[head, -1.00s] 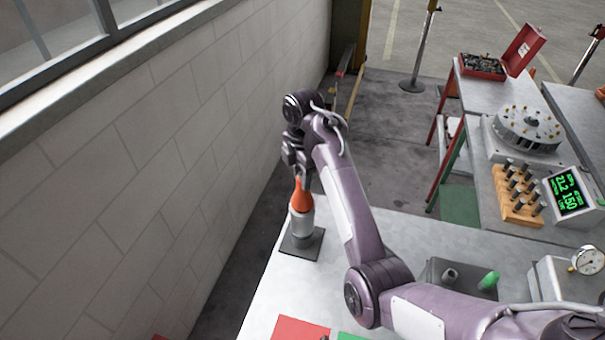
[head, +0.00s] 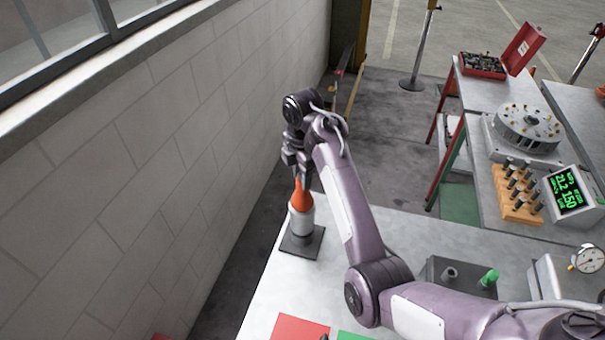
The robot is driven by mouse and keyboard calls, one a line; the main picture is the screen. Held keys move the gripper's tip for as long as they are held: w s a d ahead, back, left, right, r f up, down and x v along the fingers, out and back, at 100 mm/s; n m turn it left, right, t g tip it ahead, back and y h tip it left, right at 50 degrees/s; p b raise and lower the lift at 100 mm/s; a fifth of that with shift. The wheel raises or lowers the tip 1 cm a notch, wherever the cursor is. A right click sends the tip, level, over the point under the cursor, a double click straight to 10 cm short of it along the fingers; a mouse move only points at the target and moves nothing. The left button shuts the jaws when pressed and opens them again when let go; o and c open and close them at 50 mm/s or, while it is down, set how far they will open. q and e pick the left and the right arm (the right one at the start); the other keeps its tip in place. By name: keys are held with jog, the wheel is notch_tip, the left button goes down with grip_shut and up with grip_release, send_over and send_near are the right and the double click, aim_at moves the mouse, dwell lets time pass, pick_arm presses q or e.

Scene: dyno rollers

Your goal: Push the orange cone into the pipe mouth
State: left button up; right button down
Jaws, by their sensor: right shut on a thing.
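The orange cone (head: 301,196) stands point up at the top of a short grey-white pipe (head: 302,223). The pipe stands upright on a dark square base plate (head: 301,243) at the table's left edge. The cone's lower part is at the pipe mouth; how deep it sits I cannot tell. My right gripper (head: 298,175) points down from above and is shut on the tip of the orange cone. Its fingers are small and partly hidden by my own wrist. My left gripper is not in view.
A block wall (head: 200,170) runs close along the left. The pale table (head: 300,290) has a red and a green patch in front. A grey box with a green-capped peg (head: 489,278) and a gauge (head: 588,258) lie right. A peg rack (head: 517,195) stands behind.

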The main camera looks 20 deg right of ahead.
jog(key=shift+f, duration=0.4)
jog(key=c, duration=1.1)
grip_release()
jog(key=shift+o, duration=0.2)
